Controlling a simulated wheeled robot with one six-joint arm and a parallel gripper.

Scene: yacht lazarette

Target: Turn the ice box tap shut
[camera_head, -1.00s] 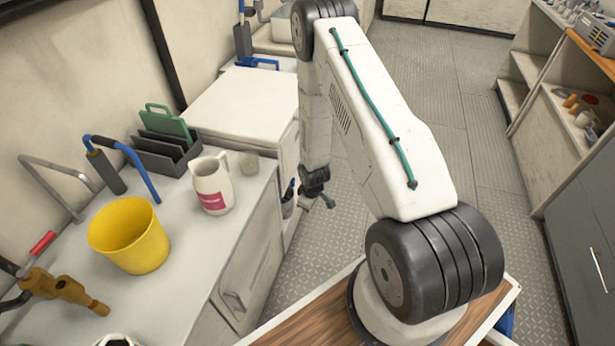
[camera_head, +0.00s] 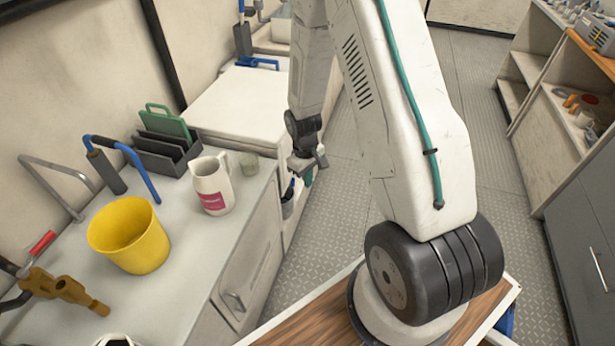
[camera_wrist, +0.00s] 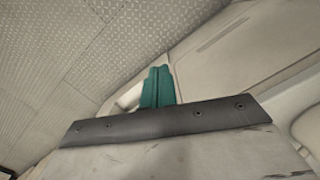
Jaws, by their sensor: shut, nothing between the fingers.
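A white box with a flat lid (camera_head: 240,105), which looks like the ice box, stands beyond the counter at left centre. No tap can be made out clearly on its visible sides, and my arm covers part of its right side. A small dark item with a blue part (camera_head: 288,198) is low at the cabinet side; I cannot tell whether it is the tap. My gripper (camera_head: 308,178) is just right of and above this item, over the aisle, with teal fingers pointing down. In the wrist view the teal fingers (camera_wrist: 157,87) are shut together and empty.
The counter at left holds a yellow bucket (camera_head: 128,236), a white mug (camera_head: 211,186), a dark rack with a green board (camera_head: 167,122), a blue-handled fixture (camera_head: 137,160) and a brass fitting (camera_head: 62,288). The patterned floor (camera_head: 335,210) is clear. Shelves (camera_head: 560,100) stand at right.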

